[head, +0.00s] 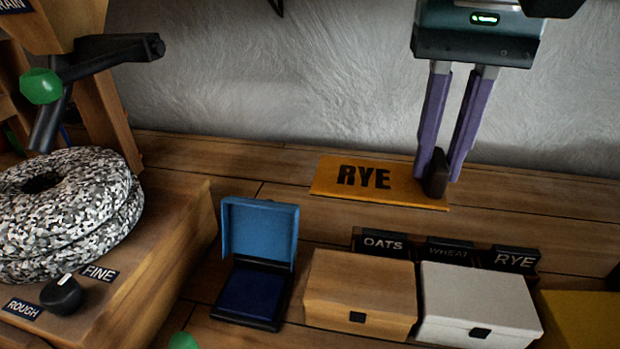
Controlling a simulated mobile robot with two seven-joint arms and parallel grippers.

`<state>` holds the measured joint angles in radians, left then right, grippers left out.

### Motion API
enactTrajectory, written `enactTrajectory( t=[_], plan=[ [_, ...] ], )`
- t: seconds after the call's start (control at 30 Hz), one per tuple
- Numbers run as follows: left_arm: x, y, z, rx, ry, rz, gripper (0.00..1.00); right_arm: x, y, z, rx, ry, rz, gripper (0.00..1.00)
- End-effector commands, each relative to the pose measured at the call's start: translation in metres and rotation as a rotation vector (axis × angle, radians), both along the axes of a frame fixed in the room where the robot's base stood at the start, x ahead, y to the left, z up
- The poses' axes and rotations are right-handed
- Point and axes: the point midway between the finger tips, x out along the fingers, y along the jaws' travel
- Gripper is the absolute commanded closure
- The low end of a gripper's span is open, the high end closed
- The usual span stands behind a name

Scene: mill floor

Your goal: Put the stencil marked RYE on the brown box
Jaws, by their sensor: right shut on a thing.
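The orange stencil marked RYE (335,180) is a flat plate with dark letters, at the back of the wooden bench behind the boxes. A dark brown knob stands at its right end. My right gripper (439,172), with purple fingers, reaches down from above and is shut on this knob. I cannot tell whether the plate touches the bench or hangs just above it. The brown box (360,287) is closed, with a dark clasp, in front of the stencil. Its lid is bare. My left gripper is not in view.
A white box (479,300) and a yellow box (585,318) stand right of the brown one. Signs OATS (384,243), WHEAT (450,251) and RYE (514,260) stand behind the boxes. An open blue ink pad (258,232) stands left. A speckled millstone (75,225) is further left.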

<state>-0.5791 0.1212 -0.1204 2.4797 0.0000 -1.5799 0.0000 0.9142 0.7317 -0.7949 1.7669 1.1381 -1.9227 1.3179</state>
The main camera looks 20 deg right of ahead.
Motion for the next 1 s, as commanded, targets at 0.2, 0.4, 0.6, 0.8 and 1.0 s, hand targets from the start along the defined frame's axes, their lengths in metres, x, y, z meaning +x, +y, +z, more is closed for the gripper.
enactTrajectory(
  t=[0.2,0.4,0.6,0.8,1.0],
  plan=[
    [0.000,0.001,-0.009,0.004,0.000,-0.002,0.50,-0.001,0.000,-0.067,-0.003,0.003,0.000,1.00],
    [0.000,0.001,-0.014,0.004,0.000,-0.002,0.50,0.000,0.000,-0.104,-0.003,-0.001,0.000,1.00],
    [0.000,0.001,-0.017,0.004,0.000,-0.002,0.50,0.000,0.000,-0.124,-0.002,0.000,0.001,1.00],
    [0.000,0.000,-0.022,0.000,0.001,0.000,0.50,0.000,0.000,-0.151,-0.003,-0.002,0.001,1.00],
    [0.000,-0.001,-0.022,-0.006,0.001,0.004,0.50,0.000,0.000,-0.152,-0.002,-0.003,0.002,1.00]
  ],
)
